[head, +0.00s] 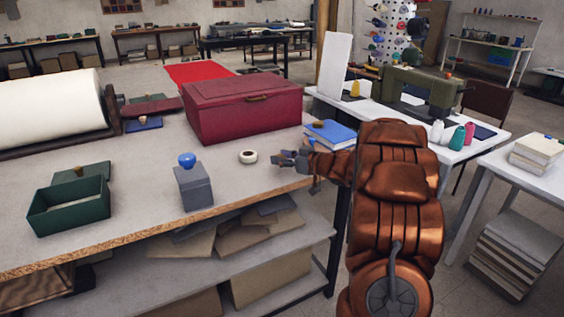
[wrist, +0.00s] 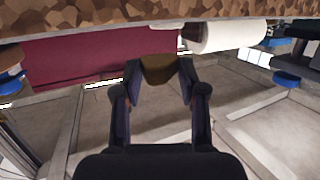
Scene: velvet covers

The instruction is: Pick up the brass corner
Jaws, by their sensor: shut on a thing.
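My gripper (head: 291,158) reaches over the right end of the grey workbench (head: 225,165), beside the white ring. In the wrist view, my gripper (wrist: 157,78) has its dark fingers closed on a dull brown-gold piece, the brass corner (wrist: 158,69). The piece sits between the fingertips, and the fingers cover its sides. In the head view the brass corner cannot be made out at the fingertips. Whether it is clear of the bench top cannot be told.
A dark red box (head: 245,108) stands behind my gripper. A white ring (head: 248,157), a grey block with a blue knob (head: 194,187) and a green tray (head: 68,212) stand to the left. A blue book (head: 330,134) lies behind my arm. The bench's front edge is close.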

